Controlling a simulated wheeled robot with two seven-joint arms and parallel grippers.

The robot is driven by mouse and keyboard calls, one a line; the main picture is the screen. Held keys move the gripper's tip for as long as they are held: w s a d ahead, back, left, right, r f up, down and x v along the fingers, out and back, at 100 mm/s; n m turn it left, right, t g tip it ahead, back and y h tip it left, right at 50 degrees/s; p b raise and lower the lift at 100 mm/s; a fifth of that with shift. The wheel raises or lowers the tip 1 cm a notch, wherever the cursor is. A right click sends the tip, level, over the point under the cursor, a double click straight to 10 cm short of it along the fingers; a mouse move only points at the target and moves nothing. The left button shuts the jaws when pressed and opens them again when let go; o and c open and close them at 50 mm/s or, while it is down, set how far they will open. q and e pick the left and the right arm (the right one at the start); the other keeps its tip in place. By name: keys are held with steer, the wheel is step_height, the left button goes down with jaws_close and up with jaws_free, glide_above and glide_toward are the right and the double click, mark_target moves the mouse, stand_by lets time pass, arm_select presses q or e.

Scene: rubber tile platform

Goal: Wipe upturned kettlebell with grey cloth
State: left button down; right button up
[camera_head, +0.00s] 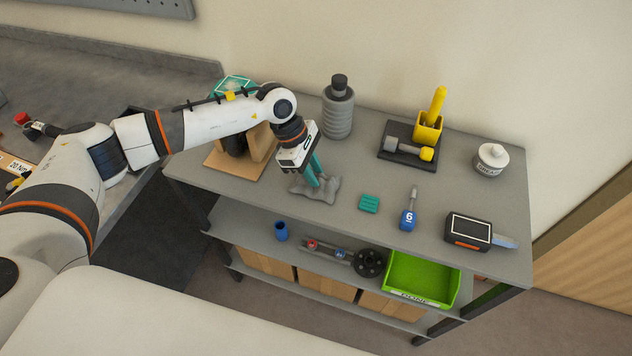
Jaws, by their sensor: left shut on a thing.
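My left gripper (316,178), with teal fingers, points down at the grey cloth (326,190) and is shut on it. The cloth lies crumpled on the grey shelf top, near its front edge. A dark rounded object (235,146) stands in a wooden holder (222,163) to the left of the gripper; it may be the upturned kettlebell. My left arm passes in front of it and hides much of it. My right gripper is not in view.
Behind the cloth stands a grey ribbed bottle (338,112). A teal block (369,204), a blue-handled tool (408,216) and a black device (468,231) lie to the right. A dark tray (397,140) and a white jar (491,160) stand farther back. A green bin (421,279) is below.

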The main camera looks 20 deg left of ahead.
arm_select(q)
steer(key=shift+r+p, duration=1.35)
steer(key=shift+r, duration=1.9)
